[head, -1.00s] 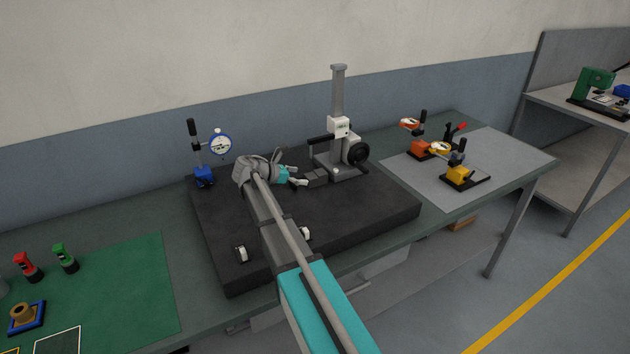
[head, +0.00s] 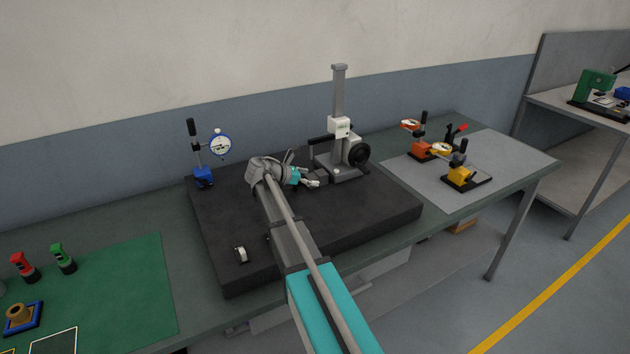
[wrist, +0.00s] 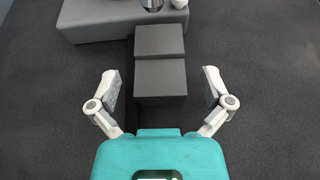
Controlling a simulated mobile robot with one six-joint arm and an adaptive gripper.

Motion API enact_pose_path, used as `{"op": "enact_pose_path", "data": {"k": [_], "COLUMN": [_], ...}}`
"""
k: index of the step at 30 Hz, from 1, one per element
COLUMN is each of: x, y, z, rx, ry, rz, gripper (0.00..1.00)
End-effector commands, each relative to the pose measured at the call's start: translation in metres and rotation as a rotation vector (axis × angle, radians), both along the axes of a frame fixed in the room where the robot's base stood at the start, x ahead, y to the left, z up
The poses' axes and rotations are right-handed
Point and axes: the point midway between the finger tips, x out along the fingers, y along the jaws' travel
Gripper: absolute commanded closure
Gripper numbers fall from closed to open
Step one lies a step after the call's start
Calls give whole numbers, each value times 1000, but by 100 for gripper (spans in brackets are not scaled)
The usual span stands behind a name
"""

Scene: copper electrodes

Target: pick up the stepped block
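The stepped block (wrist: 160,78) is a dark grey block with two levels, seen in the wrist view straight ahead between my fingers. In the head view the block (head: 321,176) is small and partly hidden by my gripper (head: 311,183). In the wrist view my gripper (wrist: 163,88) is open, with one finger to the left and one to the right of the block's nearer part. A gap shows on each side, so neither finger appears to touch it. The block's far end lies close against the grey base of the height gauge (wrist: 100,22).
The height gauge (head: 340,128) stands on the black surface plate (head: 375,208), just beyond the block. A dial indicator on a blue base (head: 203,177) stands at the plate's back left. A small white-faced roller (head: 241,254) sits at the front left. The plate's front right is clear.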

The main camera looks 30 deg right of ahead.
Motion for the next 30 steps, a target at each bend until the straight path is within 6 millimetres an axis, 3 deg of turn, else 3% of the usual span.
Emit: {"op": "enact_pose_path", "data": {"k": [2,15,30], "x": [0,0,0], "y": [0,-1,-2], "z": [0,0,5], "rx": [0,0,-3], "ry": [0,0,1], "rz": [0,-1,-2], "gripper": [17,98,99]}}
